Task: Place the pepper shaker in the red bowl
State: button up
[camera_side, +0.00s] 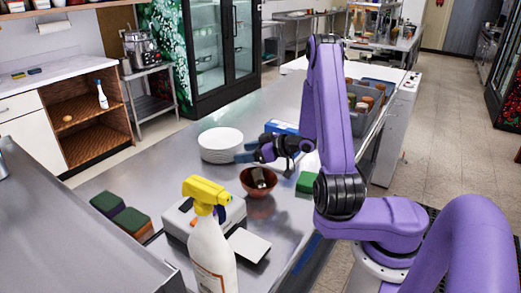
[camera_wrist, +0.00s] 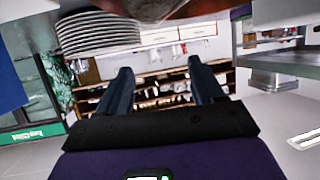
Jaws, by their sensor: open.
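The red bowl (camera_side: 250,190) is a brown-red bowl on the metal counter, near the middle of the side view. A small grey and dark object, apparently the pepper shaker (camera_side: 260,176), lies inside it, leaning against the wall. My gripper (camera_side: 241,152) is just above and behind the bowl, pointing left toward the plates, open and apart from the object. In the wrist view my two fingers (camera_wrist: 162,72) are spread with nothing between them. The underside of a reddish bowl (camera_wrist: 180,12) shows at that view's top edge.
A stack of white plates (camera_side: 221,143) stands left of my gripper. A green sponge (camera_side: 307,182) lies right of the bowl. A grey bin (camera_side: 365,103) holds several bottles at the back.

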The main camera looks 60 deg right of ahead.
jog(key=r+v, duration=0.1)
jog(key=v, duration=1.1)
jog(key=w+a+f+n+g+h, duration=0.15)
jog(key=w+n+g, duration=0.25)
jog(key=w, duration=0.6)
jog(key=s+a+r+n+g, duration=0.1)
jog(key=a+r+g, duration=0.1)
jog(key=a, duration=0.7)
jog(key=s+a+r+n+g, duration=0.1)
jog(key=s+a+n+g, duration=0.1)
jog(key=s, duration=1.1)
jog(key=s+a+r+n+g, duration=0.1)
jog(key=s+a+n+g, duration=0.2)
jog(key=s, duration=1.1)
jog(key=a+g, duration=0.2)
jog(key=a, duration=0.2)
jog(key=shift+s+a+h, duration=0.3)
jog(key=shift+h, duration=0.05)
